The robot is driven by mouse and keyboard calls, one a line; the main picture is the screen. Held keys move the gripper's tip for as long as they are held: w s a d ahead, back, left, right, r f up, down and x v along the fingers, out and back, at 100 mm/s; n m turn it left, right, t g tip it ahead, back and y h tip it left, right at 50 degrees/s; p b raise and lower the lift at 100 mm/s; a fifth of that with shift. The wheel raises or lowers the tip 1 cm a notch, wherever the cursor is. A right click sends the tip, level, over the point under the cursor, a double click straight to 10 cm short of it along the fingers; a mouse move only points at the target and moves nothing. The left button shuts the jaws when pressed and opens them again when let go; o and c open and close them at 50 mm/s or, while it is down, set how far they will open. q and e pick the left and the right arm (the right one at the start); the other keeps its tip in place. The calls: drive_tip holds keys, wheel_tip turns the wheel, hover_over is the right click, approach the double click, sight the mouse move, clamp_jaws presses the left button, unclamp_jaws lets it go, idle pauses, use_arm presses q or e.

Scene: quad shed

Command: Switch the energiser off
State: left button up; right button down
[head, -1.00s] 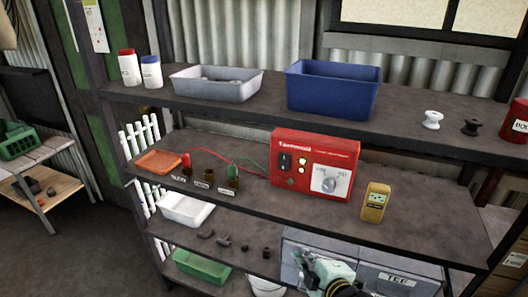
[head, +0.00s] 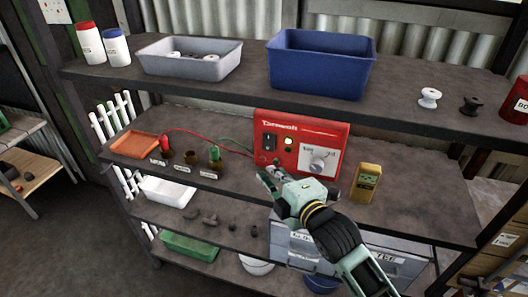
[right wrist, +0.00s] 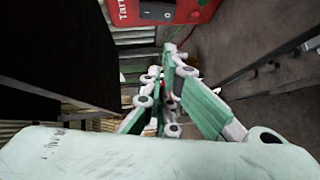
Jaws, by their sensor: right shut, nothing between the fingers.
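The red energiser (head: 297,139) stands on the middle shelf (head: 400,213). I cannot tell the rocker's position. My right gripper (head: 268,174) is shut and empty, just in front of the energiser's lower left, below the switch; contact cannot be made out. In the right wrist view, the energiser (right wrist: 190,12) and its switch (right wrist: 157,14) show at the top, beyond the fingers (right wrist: 165,88). My left gripper is not in view.
A yellow meter (head: 366,183) stands right of the energiser. Red and green leads run left to terminals (head: 190,159) by an orange tray (head: 134,147). A blue bin (head: 320,67) and grey tray (head: 190,58) are on the shelf above; drawers (head: 290,240) are below.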

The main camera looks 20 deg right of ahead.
sight(269, 142)
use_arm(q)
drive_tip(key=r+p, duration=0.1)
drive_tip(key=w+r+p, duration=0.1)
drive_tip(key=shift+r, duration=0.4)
use_arm(e)
drive_tip(key=d+x, duration=0.2)
drive_tip(key=x, duration=0.9)
drive_tip(key=shift+w+d+f, duration=0.15)
drive_tip(key=shift+w+d, duration=0.05)
drive_tip(key=shift+d, duration=0.25)
use_arm(q)
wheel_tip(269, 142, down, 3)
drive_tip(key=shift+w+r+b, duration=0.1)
drive_tip(key=shift+b, duration=1.1)
use_arm(e)
drive_tip(key=shift+w+d+f+n+t, duration=0.25)
drive_tip(key=shift+w+f+n+t, duration=0.1)
drive_tip(key=shift+f+n+t, duration=0.05)
